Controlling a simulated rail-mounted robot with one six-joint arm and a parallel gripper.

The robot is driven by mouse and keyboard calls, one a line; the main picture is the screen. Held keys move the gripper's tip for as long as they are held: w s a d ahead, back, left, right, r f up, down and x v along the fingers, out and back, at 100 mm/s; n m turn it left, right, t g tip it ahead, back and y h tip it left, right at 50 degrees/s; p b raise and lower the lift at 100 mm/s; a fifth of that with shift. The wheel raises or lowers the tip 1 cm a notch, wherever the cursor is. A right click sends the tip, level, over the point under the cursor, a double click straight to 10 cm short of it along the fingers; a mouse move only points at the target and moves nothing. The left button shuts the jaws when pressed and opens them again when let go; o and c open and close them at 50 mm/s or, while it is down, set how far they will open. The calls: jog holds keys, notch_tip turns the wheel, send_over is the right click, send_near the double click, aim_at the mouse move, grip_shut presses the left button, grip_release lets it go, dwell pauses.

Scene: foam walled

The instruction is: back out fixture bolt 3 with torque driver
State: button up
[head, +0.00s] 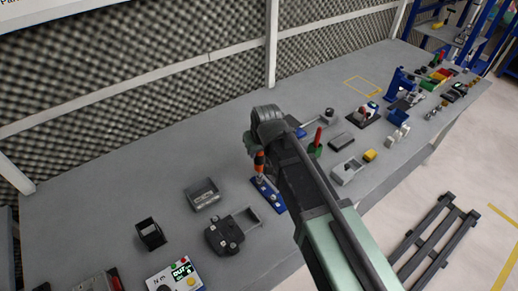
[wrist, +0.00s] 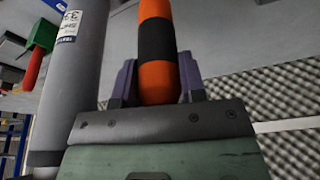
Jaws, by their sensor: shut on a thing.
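The torque driver has an orange handle with a black band. It stands roughly upright between the jaws of my gripper (wrist: 158,85), which are shut on it; the driver (wrist: 158,40) fills the middle of the wrist view. In the head view the driver (head: 259,160) shows in front of the end of my arm, over a small blue fixture plate (head: 271,198) on the bench. Small metallic parts show on the plate below the driver. I cannot tell which of them is bolt 3, nor whether the driver's tip touches one.
A dark fixture block (head: 224,236) and a grey bin (head: 203,195) stand left of the plate. A digital display box (head: 175,274) is at the front left. Several parts and a blue press (head: 398,84) crowd the right. The bench's back left is clear before the foam wall.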

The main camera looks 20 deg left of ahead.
jog(key=shift+f+b, duration=0.5)
jog(key=shift+f, duration=0.05)
jog(key=shift+r+p, duration=0.55)
dwell(0.6)
